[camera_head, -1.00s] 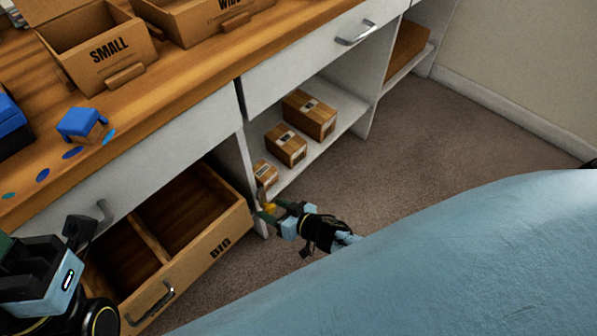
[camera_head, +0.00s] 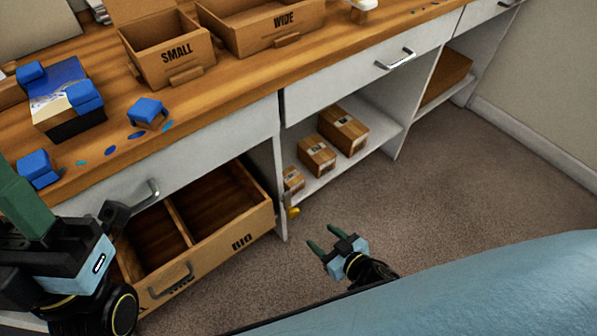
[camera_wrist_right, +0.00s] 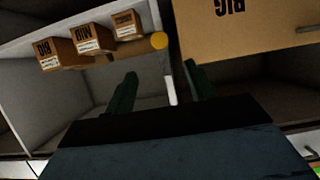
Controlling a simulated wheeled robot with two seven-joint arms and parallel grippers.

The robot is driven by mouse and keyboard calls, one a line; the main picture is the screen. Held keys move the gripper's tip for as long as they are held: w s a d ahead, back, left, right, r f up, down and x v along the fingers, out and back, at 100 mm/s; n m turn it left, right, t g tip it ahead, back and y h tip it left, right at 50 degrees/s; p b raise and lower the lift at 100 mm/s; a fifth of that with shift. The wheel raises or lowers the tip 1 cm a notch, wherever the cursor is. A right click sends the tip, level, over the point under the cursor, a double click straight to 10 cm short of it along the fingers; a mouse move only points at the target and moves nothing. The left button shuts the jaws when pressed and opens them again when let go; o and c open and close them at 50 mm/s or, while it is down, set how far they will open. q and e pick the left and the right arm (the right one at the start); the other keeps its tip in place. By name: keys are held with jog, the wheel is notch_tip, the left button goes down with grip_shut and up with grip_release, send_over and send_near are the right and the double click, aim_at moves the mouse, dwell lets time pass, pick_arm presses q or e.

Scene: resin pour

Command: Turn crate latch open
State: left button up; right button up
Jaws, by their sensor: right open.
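The wooden crate marked BIG (camera_head: 222,258) stands at the lower left below the counter, its open top showing a divider. The crate latch, with a yellow knob (camera_head: 293,212), is on the white post just right of the crate; its knob also shows in the right wrist view (camera_wrist_right: 159,41). My right gripper (camera_head: 322,238) is open and empty, over the carpet to the right of the latch and apart from it. In the right wrist view, its green fingers (camera_wrist_right: 160,72) are spread below the knob. My left gripper (camera_head: 25,205) is partly in view at the left edge; its opening cannot be made out.
Several cartons (camera_head: 317,156) sit on the low shelf right of the post. A white drawer (camera_head: 365,75) is above them. Carpet right of my right gripper is clear.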

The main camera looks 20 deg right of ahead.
jog(key=w+a+r+n+t+y+b, duration=0.1)
jog(key=w+a+r+t+y+b, duration=0.1)
jog(key=r, duration=0.9)
jog(key=w+a+r+n+t+y+b, duration=0.1)
jog(key=w+a+r+t+y, duration=0.1)
jog(key=r, duration=1)
jog(key=shift+w+a+r+n+t+y+b, duration=0.2)
jog(key=shift+a+n+t+y+b, duration=0.15)
jog(key=shift+a+t+y, duration=0.85)
jog(key=shift+d+h, duration=0.25)
jog(key=shift+h, duration=0.05)
